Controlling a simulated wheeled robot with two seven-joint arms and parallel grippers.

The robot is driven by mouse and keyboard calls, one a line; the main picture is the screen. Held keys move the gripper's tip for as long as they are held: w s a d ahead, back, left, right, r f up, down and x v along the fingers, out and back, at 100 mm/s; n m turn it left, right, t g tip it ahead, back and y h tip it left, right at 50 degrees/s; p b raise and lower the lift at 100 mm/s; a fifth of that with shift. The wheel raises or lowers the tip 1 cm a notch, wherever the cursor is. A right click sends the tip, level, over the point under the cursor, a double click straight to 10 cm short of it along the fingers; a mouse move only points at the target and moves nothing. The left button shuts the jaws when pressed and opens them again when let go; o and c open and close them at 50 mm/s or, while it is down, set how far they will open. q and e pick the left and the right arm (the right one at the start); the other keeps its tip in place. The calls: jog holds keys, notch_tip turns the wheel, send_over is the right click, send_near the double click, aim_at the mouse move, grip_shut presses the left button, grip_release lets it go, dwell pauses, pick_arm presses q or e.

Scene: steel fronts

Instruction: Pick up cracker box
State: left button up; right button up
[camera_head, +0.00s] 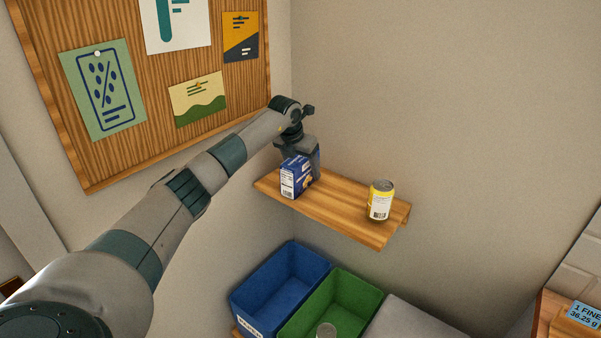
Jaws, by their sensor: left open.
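The cracker box (290,179) is a small blue and white carton standing upright at the left end of a wooden wall shelf (336,214). My left arm reaches in from the left, and my left gripper (301,158) points down over the top of the box. Its jaws are open, with a finger showing at the box's right side. Whether the fingers touch the box is too small to tell. My right gripper is not in view.
A yellow can (381,200) stands toward the right end of the shelf. Below are a blue bin (262,306) and a green bin (352,314), with a grey can in the green one. A corkboard (85,165) hangs on the left wall. The shelf's middle is clear.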

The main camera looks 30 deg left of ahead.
pick_arm(q)
jog(key=c, duration=1.2)
jog(key=shift+r, duration=0.1)
jog(key=shift+r, duration=0.15)
jog(key=shift+r+b, duration=0.3)
jog(key=shift+r, duration=0.25)
notch_tip(320, 180, up, 2)
jog(key=shift+r+b, duration=0.25)
jog(key=shift+b, duration=0.5)
jog(key=s+d+r+b, duration=0.2)
jog(key=d+r+b, duration=0.2)
jog(key=d+r, duration=0.3)
jog(key=d, duration=0.4)
jog(key=shift+s+d+r+b, duration=0.15)
jog(key=shift+s+r+b, duration=0.1)
jog(key=shift+s+b, duration=0.1)
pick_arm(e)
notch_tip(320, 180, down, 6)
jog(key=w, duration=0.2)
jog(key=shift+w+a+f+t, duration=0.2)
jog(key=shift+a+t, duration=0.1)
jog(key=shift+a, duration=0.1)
